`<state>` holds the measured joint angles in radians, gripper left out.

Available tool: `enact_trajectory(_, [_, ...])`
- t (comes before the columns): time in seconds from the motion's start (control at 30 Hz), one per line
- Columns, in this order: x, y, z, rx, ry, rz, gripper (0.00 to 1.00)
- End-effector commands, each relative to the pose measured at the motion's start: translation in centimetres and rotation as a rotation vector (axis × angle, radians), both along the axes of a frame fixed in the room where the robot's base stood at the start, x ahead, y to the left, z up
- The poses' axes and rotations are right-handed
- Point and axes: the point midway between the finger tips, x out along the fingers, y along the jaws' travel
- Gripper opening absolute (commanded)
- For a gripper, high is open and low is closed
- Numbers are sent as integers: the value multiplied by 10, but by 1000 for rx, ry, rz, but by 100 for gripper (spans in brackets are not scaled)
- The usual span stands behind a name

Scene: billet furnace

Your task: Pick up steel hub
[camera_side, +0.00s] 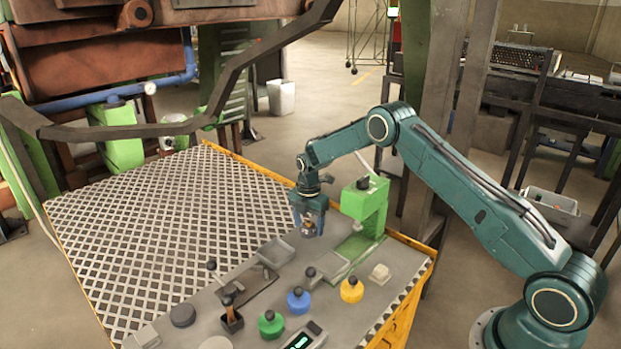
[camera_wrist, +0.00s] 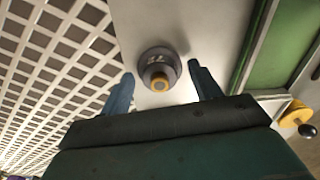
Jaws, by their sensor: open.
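The steel hub (camera_wrist: 157,60) is a short grey cylinder with a brass-coloured centre. In the wrist view it sits on the pale table top, near the grating, in line with the gap between my fingers. In the side view the hub (camera_side: 308,230) shows small and partly covered, low between the fingers. My gripper (camera_side: 309,219) points down over it with blue fingers apart. In the wrist view my gripper (camera_wrist: 161,76) is open, with one finger on each side of the gap. I cannot tell whether a finger touches the hub.
A green press (camera_side: 363,212) stands close to the right of my gripper. A grey tray (camera_side: 276,252) lies to the front left. Blue (camera_side: 298,300), yellow (camera_side: 352,290) and green (camera_side: 271,325) knobbed pieces stand nearer the front. The wide grating (camera_side: 170,215) at left is clear.

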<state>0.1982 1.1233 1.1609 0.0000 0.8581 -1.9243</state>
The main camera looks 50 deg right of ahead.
Motion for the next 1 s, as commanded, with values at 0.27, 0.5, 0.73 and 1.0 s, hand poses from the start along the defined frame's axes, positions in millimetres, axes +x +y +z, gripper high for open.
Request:
enact_trajectory(0.27, [0, 0, 0, 0, -1, 0, 63])
enact_trajectory(0.5, [0, 0, 1, 0, -1, 0, 45])
enact_trajectory(0.73, [1, 0, 2, -1, -3, 0, 16])
enact_trajectory(1.0, [1, 0, 4, 0, -4, 0, 16])
